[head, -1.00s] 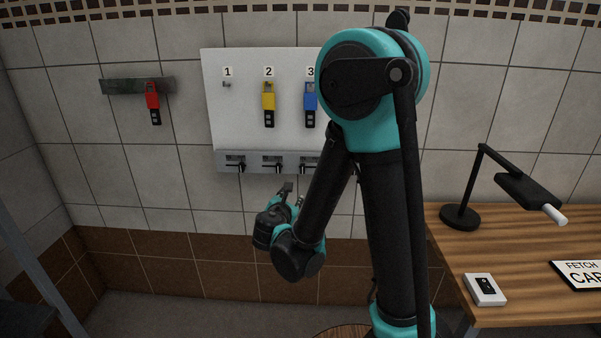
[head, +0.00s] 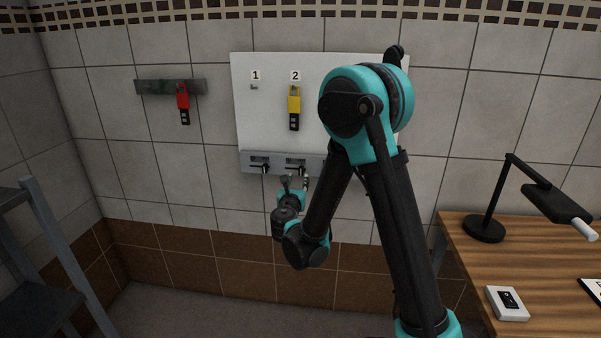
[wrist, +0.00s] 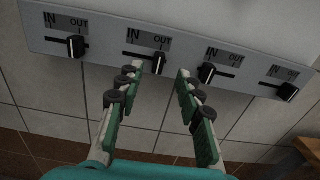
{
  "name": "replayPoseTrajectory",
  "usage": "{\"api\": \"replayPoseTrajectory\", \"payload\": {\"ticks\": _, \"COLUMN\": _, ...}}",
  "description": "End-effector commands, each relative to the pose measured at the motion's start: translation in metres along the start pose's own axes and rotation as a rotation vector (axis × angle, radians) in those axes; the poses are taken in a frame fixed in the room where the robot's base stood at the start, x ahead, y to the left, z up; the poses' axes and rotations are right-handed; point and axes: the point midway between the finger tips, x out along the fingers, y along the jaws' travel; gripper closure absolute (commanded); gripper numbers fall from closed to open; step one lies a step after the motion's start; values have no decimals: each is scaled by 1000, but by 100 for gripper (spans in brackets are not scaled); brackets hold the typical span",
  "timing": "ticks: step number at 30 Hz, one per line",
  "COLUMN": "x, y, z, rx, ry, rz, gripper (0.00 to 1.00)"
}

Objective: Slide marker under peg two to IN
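The marker under peg two is a black knob (wrist: 158,62) on the grey strip (wrist: 115,38). It sits under its OUT label in the wrist view, and also shows in the head view (head: 301,172). My gripper (wrist: 160,72) is open, with green-padded fingers pointing at the strip. The knob is just beyond the fingertips, between them in the picture; contact is not visible. In the head view my gripper (head: 295,182) is just below this marker. The peg two sign (head: 295,76) is above a hanging yellow tag (head: 294,103), which hides the peg.
Neighbouring black knobs stand left (wrist: 77,46), under OUT, and right (wrist: 207,71), under IN. Another (wrist: 288,92) is at the far right. Peg one (head: 254,87) is bare. A red tag (head: 183,98) hangs left. My arm hides the board's right side. A wooden desk (head: 465,260) stands right.

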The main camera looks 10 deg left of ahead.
Motion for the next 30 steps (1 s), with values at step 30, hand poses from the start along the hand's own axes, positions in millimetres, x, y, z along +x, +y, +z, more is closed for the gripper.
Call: {"api": "replayPoseTrajectory", "payload": {"ticks": 30, "x": 70, "y": 0, "z": 0, "rx": 1, "ry": 0, "rz": 0, "gripper": 87}}
